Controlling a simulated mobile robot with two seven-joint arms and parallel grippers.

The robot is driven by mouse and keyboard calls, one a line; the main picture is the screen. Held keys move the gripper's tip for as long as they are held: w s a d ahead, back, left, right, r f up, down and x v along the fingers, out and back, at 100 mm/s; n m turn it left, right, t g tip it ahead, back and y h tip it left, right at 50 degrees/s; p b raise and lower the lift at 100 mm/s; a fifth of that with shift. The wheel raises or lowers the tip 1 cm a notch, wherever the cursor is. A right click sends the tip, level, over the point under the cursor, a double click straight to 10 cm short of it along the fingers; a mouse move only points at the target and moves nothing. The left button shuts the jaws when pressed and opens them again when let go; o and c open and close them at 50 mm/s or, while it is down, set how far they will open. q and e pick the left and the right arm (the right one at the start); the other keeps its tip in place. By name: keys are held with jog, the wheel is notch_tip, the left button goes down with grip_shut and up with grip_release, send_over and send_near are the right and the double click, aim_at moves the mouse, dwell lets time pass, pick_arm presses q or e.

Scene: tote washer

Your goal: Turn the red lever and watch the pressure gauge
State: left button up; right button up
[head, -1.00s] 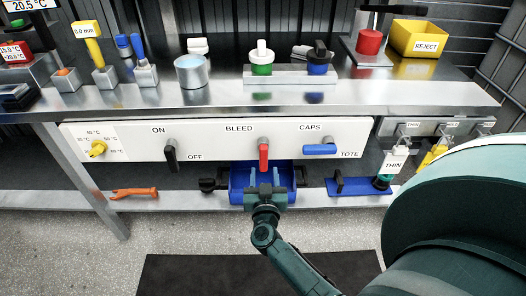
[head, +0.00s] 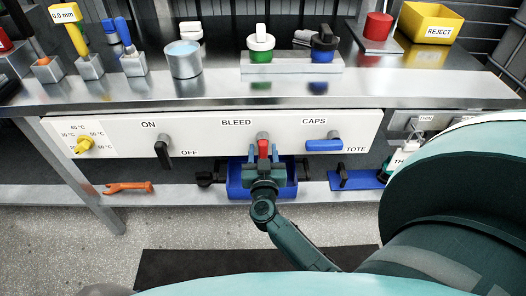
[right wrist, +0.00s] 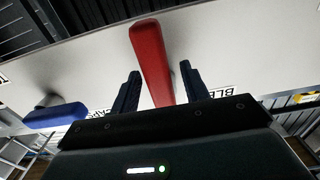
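The red lever (head: 263,148) hangs down from the white panel (head: 200,144) under the word BLEED. My right gripper (head: 264,166) is at its lower part in the head view. In the right wrist view, the red lever (right wrist: 150,58) stands between the two dark fingers of my right gripper (right wrist: 160,86). The fingers are open, with a gap visible on the left of the lever; contact on the right is hard to tell. I see no pressure gauge in these frames. My left gripper is not in view.
A black lever (head: 163,152) under ON and a blue lever (head: 324,145) under CAPS flank the red one. A yellow knob (head: 84,145) is at the panel's left. A blue bin (head: 240,188) sits below, on the shelf with an orange wrench (head: 128,187).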

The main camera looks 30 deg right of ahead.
grip_shut()
dwell(0.3)
jog(key=shift+d, duration=0.1)
